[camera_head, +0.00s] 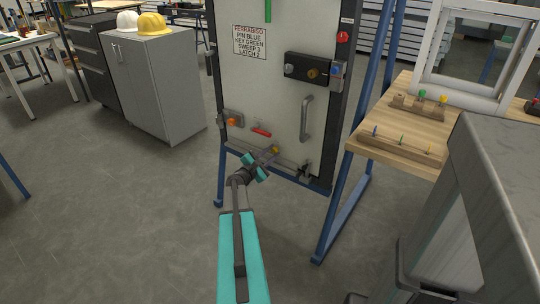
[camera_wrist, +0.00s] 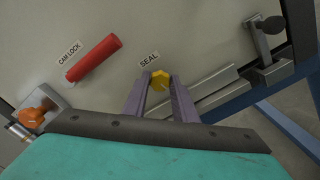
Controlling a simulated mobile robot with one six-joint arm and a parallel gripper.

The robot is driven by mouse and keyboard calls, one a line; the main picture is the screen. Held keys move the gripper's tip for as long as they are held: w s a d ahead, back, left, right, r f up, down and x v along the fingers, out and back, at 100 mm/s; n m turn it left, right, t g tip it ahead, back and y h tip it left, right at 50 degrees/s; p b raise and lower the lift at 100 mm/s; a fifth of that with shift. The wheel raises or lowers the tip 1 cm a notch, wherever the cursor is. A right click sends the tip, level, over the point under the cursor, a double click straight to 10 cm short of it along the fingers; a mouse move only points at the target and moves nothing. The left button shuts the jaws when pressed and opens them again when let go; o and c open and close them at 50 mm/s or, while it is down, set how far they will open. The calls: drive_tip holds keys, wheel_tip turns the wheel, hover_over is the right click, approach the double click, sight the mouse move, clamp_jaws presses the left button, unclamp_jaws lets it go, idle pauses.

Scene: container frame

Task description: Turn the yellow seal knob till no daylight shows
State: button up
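The yellow seal knob (camera_wrist: 160,80) is low on the pale door (camera_head: 272,90), under a "SEAL" label (camera_wrist: 149,60). It also shows in the head view (camera_head: 275,149). My gripper (camera_wrist: 160,82) has one grey finger on each side of the knob, with the tips at its edges. I cannot tell whether they press on it or stand just clear. In the head view my gripper (camera_head: 272,151) reaches the knob from the lower left. A grey strip (camera_wrist: 205,94) runs along the door bottom beside the knob; the fingers hide part of it. I cannot make out any daylight.
A red cam lock handle (camera_wrist: 93,60) and an orange knob (camera_wrist: 32,116) are left of the seal knob. A dark-knobbed latch (camera_wrist: 263,40) is to the right. The blue frame (camera_head: 345,212) and wooden table (camera_head: 400,130) stand right.

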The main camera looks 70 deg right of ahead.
drive_tip(key=shift+w+m+b, duration=0.15)
drive_tip(key=shift+m+b, duration=0.15)
drive_tip(key=shift+b, duration=0.5)
drive_tip(key=m+b, duration=0.2)
drive_tip(key=b, duration=0.3)
drive_tip(key=shift+w+d+r+m+b, duration=0.1)
drive_tip(key=shift+w+r+m+b, duration=0.1)
drive_tip(key=shift+m+b, duration=0.2)
drive_tip(key=o, duration=1)
drive_tip(key=shift+s, duration=0.1)
drive_tip(key=shift+o, duration=0.2)
drive_tip(key=shift+s+f, duration=0.1)
drive_tip(key=shift+a, duration=0.2)
